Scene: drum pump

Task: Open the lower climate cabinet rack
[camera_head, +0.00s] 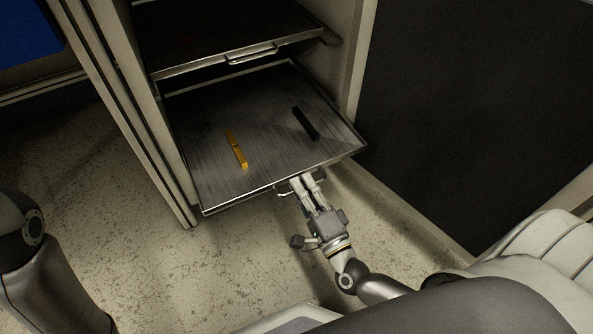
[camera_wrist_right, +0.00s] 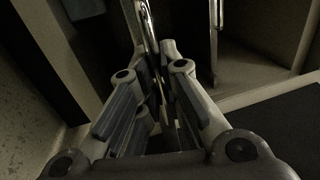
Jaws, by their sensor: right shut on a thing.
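The lower rack (camera_head: 205,180) is a flat metal tray that sticks out of the front of the open climate cabinet (camera_head: 353,60). A yellow bar (camera_head: 237,151) and a black bar (camera_head: 305,123) lie on it. My right gripper (camera_head: 301,184) is at the rack's front edge, shut on its handle (camera_head: 284,191). In the right wrist view the fingers (camera_wrist_right: 165,85) close around the metal handle bar (camera_wrist_right: 148,30). Part of the handle is hidden by the fingers. My left gripper is out of view; only part of my left arm shows at the left edge.
The upper rack (camera_head: 200,62) with its own handle (camera_head: 252,54) sits above the lower one, inside the cabinet. A large dark panel (camera_head: 460,110) stands to the right. The speckled floor (camera_head: 150,260) in front of the cabinet is clear on the left.

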